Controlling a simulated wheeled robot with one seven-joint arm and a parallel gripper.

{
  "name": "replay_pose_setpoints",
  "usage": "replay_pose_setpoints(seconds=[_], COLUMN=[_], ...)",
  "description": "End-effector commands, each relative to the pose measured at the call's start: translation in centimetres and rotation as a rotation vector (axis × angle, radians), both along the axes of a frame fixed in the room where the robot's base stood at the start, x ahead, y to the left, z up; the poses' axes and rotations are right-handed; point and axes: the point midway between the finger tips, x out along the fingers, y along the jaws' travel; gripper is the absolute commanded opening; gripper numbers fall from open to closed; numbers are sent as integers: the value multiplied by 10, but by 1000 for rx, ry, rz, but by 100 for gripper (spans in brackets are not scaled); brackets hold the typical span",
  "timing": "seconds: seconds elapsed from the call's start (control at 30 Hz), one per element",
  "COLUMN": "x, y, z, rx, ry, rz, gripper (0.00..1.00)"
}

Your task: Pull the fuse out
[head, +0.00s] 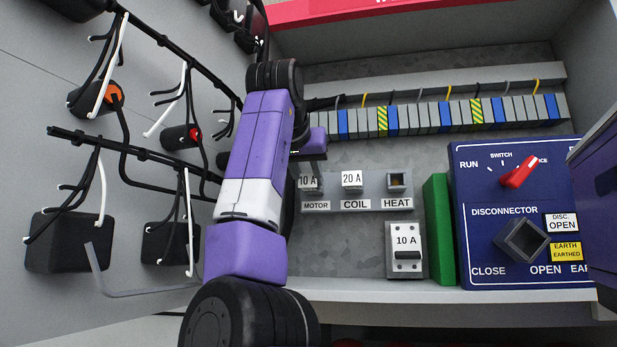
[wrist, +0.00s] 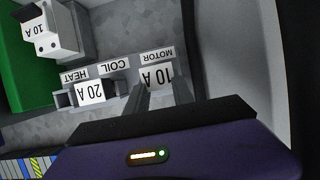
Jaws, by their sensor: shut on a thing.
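The fuse holder block (head: 340,206) has places labelled MOTOR, COIL and HEAT. A grey fuse marked 10 A (head: 308,183) is at MOTOR, partly hidden by my arm in the head view. It also shows upside down in the wrist view (wrist: 158,75). My gripper (wrist: 161,92) has its two fingers on either side of this fuse and is shut on it. I cannot tell how deep the fuse sits in its holder. A 20 A fuse (head: 352,180) sits at COIL. The HEAT place (head: 398,181) is an empty open socket.
A separate 10 A breaker (head: 405,250) stands below HEAT, beside a green block (head: 438,228). The blue switch panel (head: 510,190) is at right. A terminal row (head: 430,117) runs above. The cabinet door (head: 50,165) with cables is at left, close to my arm.

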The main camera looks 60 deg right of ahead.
Motion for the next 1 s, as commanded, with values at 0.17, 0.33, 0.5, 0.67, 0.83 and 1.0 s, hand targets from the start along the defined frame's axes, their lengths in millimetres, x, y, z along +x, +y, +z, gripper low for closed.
replay_pose_setpoints(seconds=[0.17,0.33,0.5,0.67,0.83,1.0], x=[0,0,-2,-5,-8,-10], y=[0,1,8,15,22,29], z=[0,0,0,0,0,0], rx=[-1,-1,-2,-2,-1,-2], ry=[0,0,-1,-1,-1,-2], rz=[0,0,1,1,0,0], gripper=[0,0,0,0,0,0])
